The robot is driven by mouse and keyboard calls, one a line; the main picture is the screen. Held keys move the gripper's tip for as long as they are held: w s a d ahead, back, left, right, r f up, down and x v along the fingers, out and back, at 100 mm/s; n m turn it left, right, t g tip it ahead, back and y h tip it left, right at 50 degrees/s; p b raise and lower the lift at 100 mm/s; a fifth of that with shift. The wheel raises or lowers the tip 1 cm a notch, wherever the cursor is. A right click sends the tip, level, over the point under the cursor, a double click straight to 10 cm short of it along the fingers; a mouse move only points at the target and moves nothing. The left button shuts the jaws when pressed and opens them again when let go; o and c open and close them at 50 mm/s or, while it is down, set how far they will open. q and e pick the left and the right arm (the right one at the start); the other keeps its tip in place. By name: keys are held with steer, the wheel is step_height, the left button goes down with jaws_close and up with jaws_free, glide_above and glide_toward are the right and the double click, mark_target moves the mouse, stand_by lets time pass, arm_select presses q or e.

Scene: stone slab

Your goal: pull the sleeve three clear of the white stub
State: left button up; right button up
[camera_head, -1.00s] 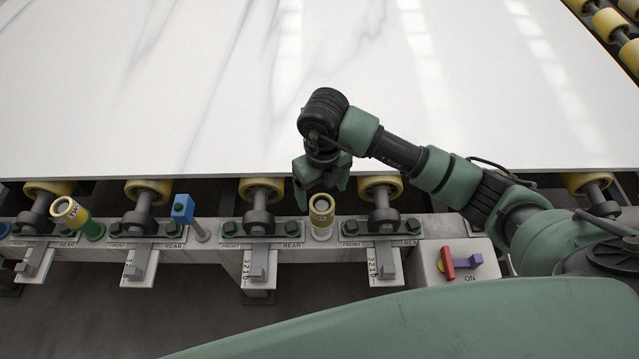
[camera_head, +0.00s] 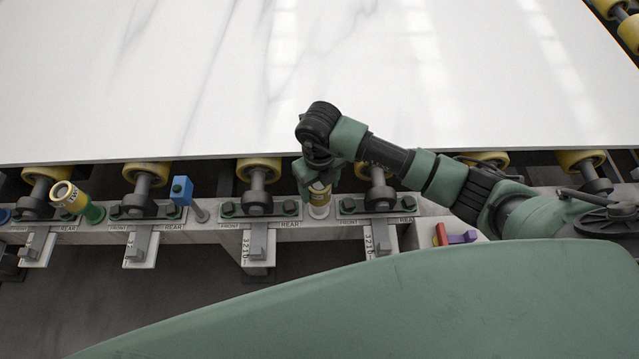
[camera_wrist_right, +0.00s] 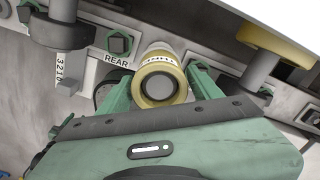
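My right gripper (camera_head: 318,192) is down at the sleeve from above. In the right wrist view, its two green fingers stand one on each side of the sleeve, seemingly open, though contact cannot be made out. My left gripper is out of view.
A tilted yellow sleeve (camera_head: 69,196) sits on a green stub (camera_head: 94,214) at left. A blue block (camera_head: 182,191) on a grey stub stands between. A stone slab (camera_head: 250,80) lies behind on yellow rollers. A red lever (camera_head: 441,234) and purple lever are at right.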

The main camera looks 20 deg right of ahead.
steer(key=c, duration=1)
steer(key=shift+r+p, duration=2.7)
steer(key=shift+r, duration=0.95)
steer(key=shift+r+p, duration=0.7)
steer(key=shift+r, duration=0.15)
step_height(320, 180, up, 4)
steer(key=p, duration=0.2)
steer(key=shift+r+p, duration=0.1)
steer(key=shift+p, duration=0.3)
